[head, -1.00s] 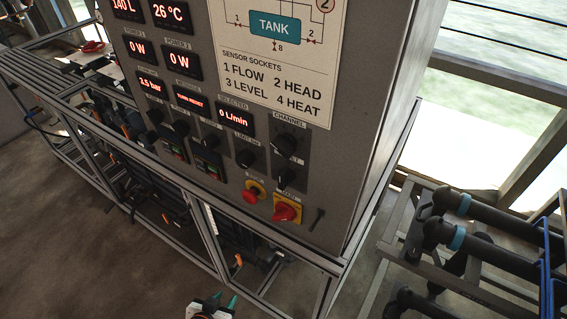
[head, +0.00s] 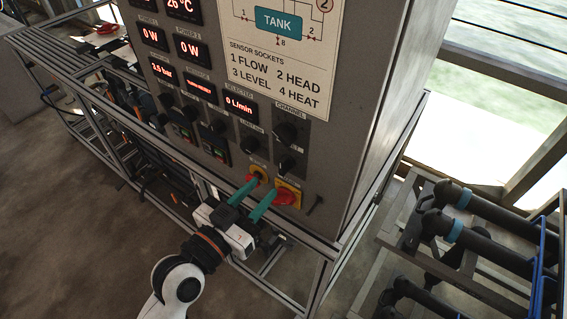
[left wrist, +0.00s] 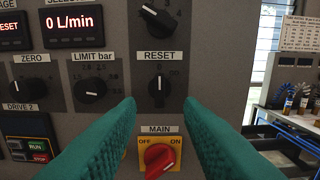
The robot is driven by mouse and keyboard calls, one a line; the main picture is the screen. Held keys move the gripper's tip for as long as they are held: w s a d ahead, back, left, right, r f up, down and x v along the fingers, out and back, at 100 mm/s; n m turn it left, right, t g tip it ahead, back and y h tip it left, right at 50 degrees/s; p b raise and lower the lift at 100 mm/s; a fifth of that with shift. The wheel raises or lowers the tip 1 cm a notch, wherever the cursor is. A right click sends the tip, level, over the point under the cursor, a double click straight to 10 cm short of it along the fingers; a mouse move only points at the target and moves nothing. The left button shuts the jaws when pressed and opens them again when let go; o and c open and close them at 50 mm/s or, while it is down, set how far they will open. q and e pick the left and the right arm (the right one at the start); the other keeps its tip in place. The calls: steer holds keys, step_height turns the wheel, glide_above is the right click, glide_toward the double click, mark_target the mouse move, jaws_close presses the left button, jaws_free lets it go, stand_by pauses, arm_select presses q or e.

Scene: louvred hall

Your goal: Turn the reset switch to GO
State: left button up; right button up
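The reset switch (left wrist: 158,88) is a small black knob under the RESET label in the left wrist view. Its white mark points roughly straight up, and faint lettering lies to its upper right. In the head view the same reset switch (head: 287,164) sits low on the grey panel, above the red main switch (head: 285,197). My left gripper (head: 266,185) is open and empty, its teal fingers pointing at the panel. In the left wrist view the fingers frame the area just below the reset switch, apart from the knob. My right gripper is not in view.
The red MAIN switch (left wrist: 158,160) on its yellow plate lies directly below. A black channel knob (left wrist: 158,19) is above and the limit knob (left wrist: 91,90) to the left. A metal frame rail (head: 305,236) runs below the panel. Dark pipes (head: 500,219) stand at the right.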

mark_target(281, 170)
arm_select(q)
steer(key=shift+x, duration=3.6)
steer(key=shift+w, duration=0.1)
steer(key=shift+c, duration=0.4)
jaws_close()
